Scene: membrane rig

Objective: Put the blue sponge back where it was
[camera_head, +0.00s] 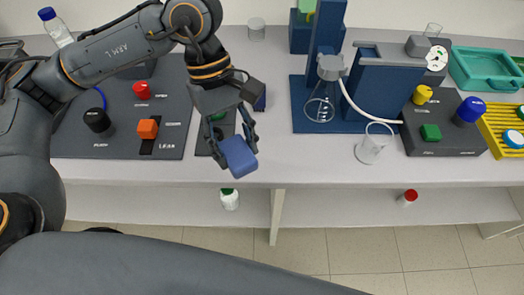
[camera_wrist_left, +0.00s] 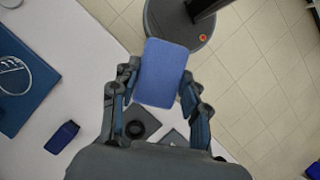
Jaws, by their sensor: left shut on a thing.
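The blue sponge (camera_head: 238,157) is a block held between the fingers of my left gripper (camera_head: 234,140), over the front edge of the bench in the head view. In the left wrist view the sponge (camera_wrist_left: 163,72) sits between both fingers of the left gripper (camera_wrist_left: 155,95), with part of my base and the floor seen beyond it. The left gripper is shut on the sponge. My right gripper shows in neither view.
A dark control panel (camera_head: 105,140) with red, black and orange knobs lies on the bench left of the gripper. To the right stand a blue rig (camera_head: 388,85), a beaker (camera_head: 372,148), another knob panel (camera_head: 445,148) and a green tray (camera_head: 480,68). A lower shelf (camera_head: 340,205) holds bottles.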

